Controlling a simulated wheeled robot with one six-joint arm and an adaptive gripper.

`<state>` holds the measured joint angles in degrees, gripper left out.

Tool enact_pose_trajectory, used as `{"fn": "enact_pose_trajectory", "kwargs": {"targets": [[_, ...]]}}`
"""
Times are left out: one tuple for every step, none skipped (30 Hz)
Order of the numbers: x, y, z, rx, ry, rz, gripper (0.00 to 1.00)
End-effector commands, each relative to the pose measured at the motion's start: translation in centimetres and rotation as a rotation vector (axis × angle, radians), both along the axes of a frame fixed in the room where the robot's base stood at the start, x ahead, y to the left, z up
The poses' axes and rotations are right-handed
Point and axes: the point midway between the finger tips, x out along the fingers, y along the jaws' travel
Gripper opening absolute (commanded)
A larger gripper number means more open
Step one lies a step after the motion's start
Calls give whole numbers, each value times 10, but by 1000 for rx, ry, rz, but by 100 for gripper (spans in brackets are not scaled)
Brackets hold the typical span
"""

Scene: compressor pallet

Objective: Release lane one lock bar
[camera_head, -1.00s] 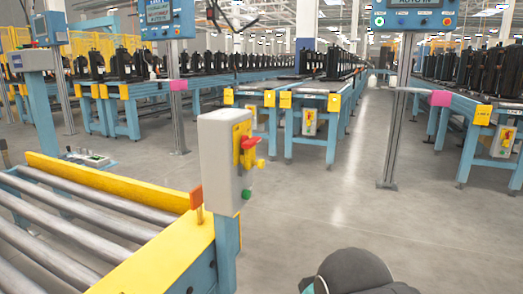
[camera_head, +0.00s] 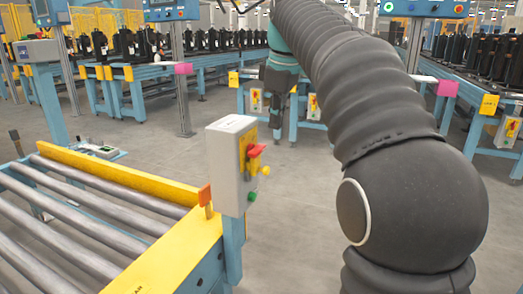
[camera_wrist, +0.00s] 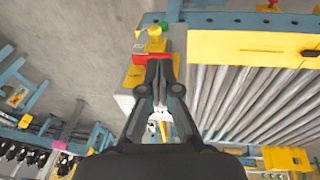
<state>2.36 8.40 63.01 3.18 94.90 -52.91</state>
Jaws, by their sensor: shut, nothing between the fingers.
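A grey control box (camera_head: 232,165) stands on a blue post at the corner of the roller conveyor. Its face carries a red and yellow handle (camera_head: 254,152) and a green button (camera_head: 252,196). In the wrist view the box (camera_wrist: 123,103) lies behind my gripper (camera_wrist: 158,60), with the red part (camera_wrist: 138,57) and green button (camera_wrist: 164,25) beyond the fingertips. The fingers are together and empty; I cannot tell whether they touch the box. In the head view my gripper (camera_head: 275,115) hangs beyond the box, small and dark. I cannot tell which part is the lock bar.
The roller conveyor (camera_head: 100,172) has a yellow side rail and end plate, with an orange tab (camera_head: 205,195) beside the box. Blue lanes with black units and further control boxes stand behind. Grey floor (camera_head: 300,185) is clear between them.

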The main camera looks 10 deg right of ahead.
Motion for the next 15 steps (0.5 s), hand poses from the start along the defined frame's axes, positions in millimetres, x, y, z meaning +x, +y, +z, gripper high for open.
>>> {"fn": "enact_pose_trajectory", "kwargs": {"targets": [[7, -1, 6, -3, 4, 19, 0], [9, -1, 8, -6, 7, 31, 0], [12, -1, 10, -8, 8, 43, 0], [13, -1, 10, -9, 9, 50, 0], [14, -1, 11, -10, 11, 55, 0], [15, -1, 12, -11, 11, 61, 0], [15, -1, 12, -11, 12, 63, 0], [15, -1, 12, -12, 12, 64, 0], [15, -1, 12, -12, 12, 64, 0], [15, -1, 12, -12, 12, 64, 0], [15, -1, 11, -11, 12, 64, 0], [15, -1, 12, -11, 12, 64, 0], [15, -1, 11, -11, 12, 63, 0], [15, -1, 11, -11, 12, 63, 0], [15, -1, 11, -11, 12, 63, 0]]}}
